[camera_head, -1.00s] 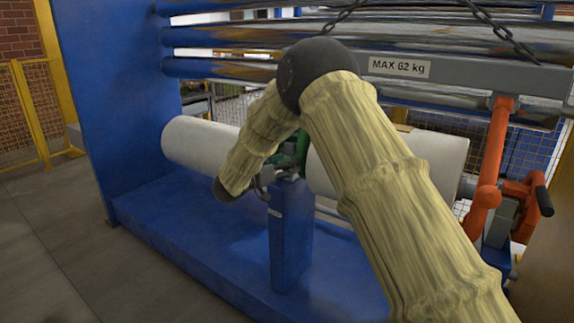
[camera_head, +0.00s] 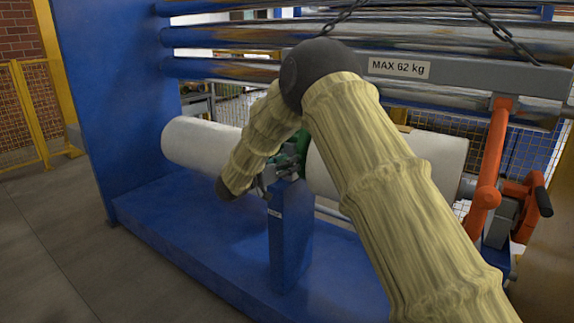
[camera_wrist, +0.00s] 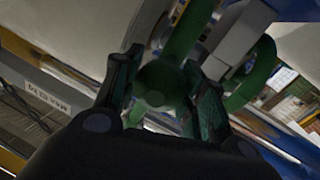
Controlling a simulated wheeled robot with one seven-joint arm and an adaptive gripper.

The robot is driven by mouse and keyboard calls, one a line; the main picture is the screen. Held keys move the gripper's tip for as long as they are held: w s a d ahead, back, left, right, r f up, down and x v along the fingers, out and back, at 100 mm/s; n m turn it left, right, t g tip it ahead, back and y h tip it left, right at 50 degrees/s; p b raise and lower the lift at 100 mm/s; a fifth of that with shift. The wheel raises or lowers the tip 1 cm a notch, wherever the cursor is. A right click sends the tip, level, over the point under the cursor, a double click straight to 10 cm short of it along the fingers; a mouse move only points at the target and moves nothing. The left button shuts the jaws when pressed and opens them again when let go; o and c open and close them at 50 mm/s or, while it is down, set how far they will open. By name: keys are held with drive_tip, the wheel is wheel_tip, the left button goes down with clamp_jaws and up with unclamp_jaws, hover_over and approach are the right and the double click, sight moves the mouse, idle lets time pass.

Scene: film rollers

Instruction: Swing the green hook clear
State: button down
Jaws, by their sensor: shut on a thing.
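In the wrist view the green hook (camera_wrist: 190,30) runs up and away from between my gripper's fingers. My gripper (camera_wrist: 163,88) is shut on a round green part of it, one dark finger on each side. In the head view a little of the green hook (camera_head: 303,142) shows between the two white rolls, above a blue post (camera_head: 290,235). My arm, in a pale yellow sleeve, hides much of the hook there. My gripper (camera_head: 268,180) is partly visible behind the sleeve, near the top of the post.
White rolls (camera_head: 200,143) lie to the left and right (camera_head: 435,155) of the post. A grey beam marked MAX 62 kg (camera_head: 450,75) hangs on chains above. An orange hook arm (camera_head: 490,160) stands at the right. Grey floor (camera_head: 45,240) is open at the left.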

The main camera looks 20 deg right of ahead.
drive_tip(key=s+a+r+g+y+p, duration=0.1)
drive_tip(key=s+a+r+y+p, duration=0.1)
drive_tip(key=r+p, duration=0.3)
drive_tip(key=s+a+r+g+y+p, duration=0.2)
drive_tip(key=a+r+p, duration=0.3)
drive_tip(key=p, duration=0.6)
drive_tip(key=shift+s+a+r+n+y+p, duration=0.3)
drive_tip(key=shift+s+r+n+y+p, duration=0.1)
drive_tip(key=shift+s+r, duration=0.4)
drive_tip(key=c, duration=1.1)
unclamp_jaws()
drive_tip(key=shift+o, duration=1.4)
drive_tip(key=shift+s+a+r, duration=0.1)
drive_tip(key=shift+s+a, duration=0.05)
drive_tip(key=shift+s, duration=0.1)
drive_tip(key=shift+w+f, duration=0.1)
drive_tip(key=shift+f, duration=0.1)
